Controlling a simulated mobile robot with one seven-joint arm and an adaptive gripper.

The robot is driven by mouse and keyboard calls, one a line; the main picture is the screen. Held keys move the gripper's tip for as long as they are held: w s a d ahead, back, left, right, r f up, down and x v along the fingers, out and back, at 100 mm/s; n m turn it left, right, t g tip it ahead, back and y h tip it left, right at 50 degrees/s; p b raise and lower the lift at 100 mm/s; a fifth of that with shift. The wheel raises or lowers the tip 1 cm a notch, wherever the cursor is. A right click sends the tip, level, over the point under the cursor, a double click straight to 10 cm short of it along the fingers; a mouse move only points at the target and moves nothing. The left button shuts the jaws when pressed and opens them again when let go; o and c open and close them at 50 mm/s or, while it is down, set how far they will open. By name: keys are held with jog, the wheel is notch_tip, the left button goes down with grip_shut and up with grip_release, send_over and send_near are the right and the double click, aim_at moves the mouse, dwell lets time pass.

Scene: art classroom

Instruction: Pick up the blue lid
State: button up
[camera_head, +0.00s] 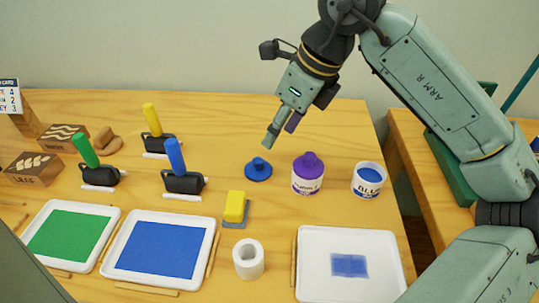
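The blue lid (258,172) lies on the wooden table with its round knob up. It is left of the purple jar. My gripper (281,137) is in the air above and slightly right of the lid, pointing down and to the left. Its two fingers are apart with nothing between them. No contact with the lid shows. The jar labelled blue (368,187) stands uncovered to the right, with blue paint showing inside.
A purple jar (307,183) with a purple lid stands close to the blue lid. Blue (183,183) and green (97,177) handled rollers stand left.

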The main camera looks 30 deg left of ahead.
aim_at(258, 160)
jog(key=x, duration=0.4)
jog(key=shift+s+a+f, duration=0.2)
jog(key=shift+a+f, duration=0.05)
jog(key=shift+f, duration=0.05)
jog(key=shift+p+x, duration=1)
jog(key=shift+x, duration=1.75)
jog(key=shift+w+a, duration=0.1)
jog(key=shift+a, duration=0.05)
jog(key=shift+c, duration=0.2)
jog(key=c, duration=0.9)
jog(key=shift+o, duration=0.2)
jog(key=shift+r, duration=0.15)
